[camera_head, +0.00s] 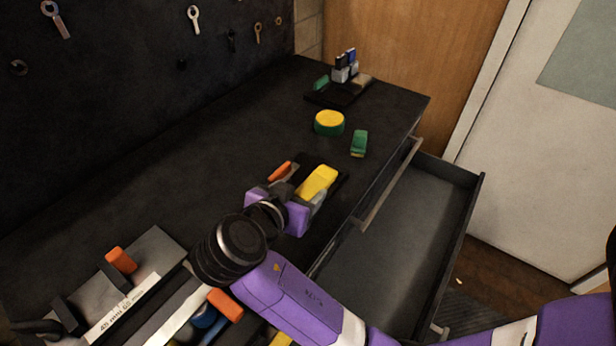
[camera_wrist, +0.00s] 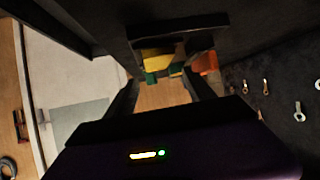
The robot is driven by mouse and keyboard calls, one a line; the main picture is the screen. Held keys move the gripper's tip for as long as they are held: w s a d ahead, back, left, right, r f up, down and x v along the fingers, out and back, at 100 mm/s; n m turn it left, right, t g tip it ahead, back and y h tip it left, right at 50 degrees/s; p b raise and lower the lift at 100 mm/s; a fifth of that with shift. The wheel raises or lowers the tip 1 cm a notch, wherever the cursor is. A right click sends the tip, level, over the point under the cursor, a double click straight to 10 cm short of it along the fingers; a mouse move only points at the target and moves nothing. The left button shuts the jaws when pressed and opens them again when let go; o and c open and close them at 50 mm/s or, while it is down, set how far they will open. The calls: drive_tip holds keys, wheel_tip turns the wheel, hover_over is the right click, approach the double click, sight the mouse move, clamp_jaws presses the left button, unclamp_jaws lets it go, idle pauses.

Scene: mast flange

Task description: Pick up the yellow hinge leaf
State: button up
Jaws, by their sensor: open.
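The yellow hinge leaf (camera_head: 320,180) is a flat yellow block at a dark holder on the black bench top, near its front edge. In the wrist view the yellow leaf (camera_wrist: 158,59) shows ahead of the fingers, against the dark holder (camera_wrist: 185,25). My gripper (camera_head: 298,193) is low over the bench, right beside the near end of the leaf. In the wrist view my gripper (camera_wrist: 163,90) has its two dark fingers apart with nothing clearly held between them. Whether a finger touches the leaf cannot be told.
An orange piece (camera_head: 280,172) lies close left of the leaf. A yellow-and-green round part (camera_head: 329,123) and a green piece (camera_head: 359,143) stand beyond. An open drawer (camera_head: 410,240) juts out at the right. A tool tray (camera_head: 155,245) is at the lower left.

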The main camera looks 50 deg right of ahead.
sight(316, 182)
drive_tip(key=p+x, duration=0.1)
drive_tip(key=x, duration=0.6)
drive_tip(key=shift+s+d+f, duration=0.1)
drive_tip(key=shift+s+f, duration=0.05)
drive_tip(key=shift+f, duration=0.05)
clamp_jaws()
